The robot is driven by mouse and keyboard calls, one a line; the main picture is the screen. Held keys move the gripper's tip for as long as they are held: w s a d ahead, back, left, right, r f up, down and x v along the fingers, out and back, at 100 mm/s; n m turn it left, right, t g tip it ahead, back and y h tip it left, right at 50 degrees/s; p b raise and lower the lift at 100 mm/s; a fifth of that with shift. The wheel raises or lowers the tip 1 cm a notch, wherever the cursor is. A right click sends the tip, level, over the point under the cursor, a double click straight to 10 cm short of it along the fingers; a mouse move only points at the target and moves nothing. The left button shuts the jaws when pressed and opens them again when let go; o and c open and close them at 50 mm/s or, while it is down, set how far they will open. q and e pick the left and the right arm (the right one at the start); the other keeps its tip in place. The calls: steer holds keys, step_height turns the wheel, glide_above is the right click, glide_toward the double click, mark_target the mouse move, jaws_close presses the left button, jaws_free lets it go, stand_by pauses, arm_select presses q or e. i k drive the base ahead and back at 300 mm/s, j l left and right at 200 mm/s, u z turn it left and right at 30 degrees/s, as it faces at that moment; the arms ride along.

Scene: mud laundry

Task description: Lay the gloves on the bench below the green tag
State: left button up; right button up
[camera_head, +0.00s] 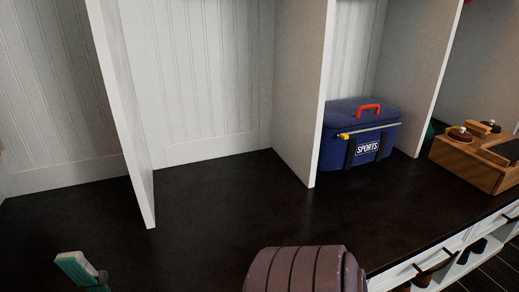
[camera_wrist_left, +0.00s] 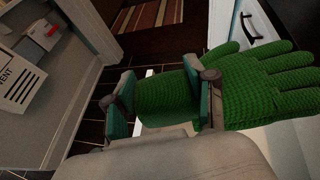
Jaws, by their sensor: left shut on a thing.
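Green knitted gloves (camera_wrist_left: 165,98) show in the left wrist view, with the cuff between the two finger pads and the fingers spread to the right. My left gripper (camera_wrist_left: 163,108) is shut on them. In the head view only a teal-padded fingertip of my left gripper (camera_head: 80,268) shows at the bottom left, above the dark bench (camera_head: 225,205); the gloves are out of that view. The bench is bare in the left and middle bays. No green tag is in view. My right gripper is not in view.
White dividers (camera_head: 300,90) split the bench. A blue sports cooler (camera_head: 350,135) with a red handle fills the right bay. A wooden box (camera_head: 475,165) sits farther right. White drawers (camera_head: 460,255) are under the bench. A printed box (camera_wrist_left: 20,80) shows in the wrist view.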

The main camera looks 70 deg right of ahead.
mark_target(232, 274)
steer(key=k+j+z, duration=0.1)
steer(key=z, duration=1.8)
steer(key=k+l+z, duration=0.2)
steer(key=k, duration=0.15)
steer(key=k+l+z, duration=0.2)
steer(key=k, duration=0.15)
steer(key=j, duration=0.1)
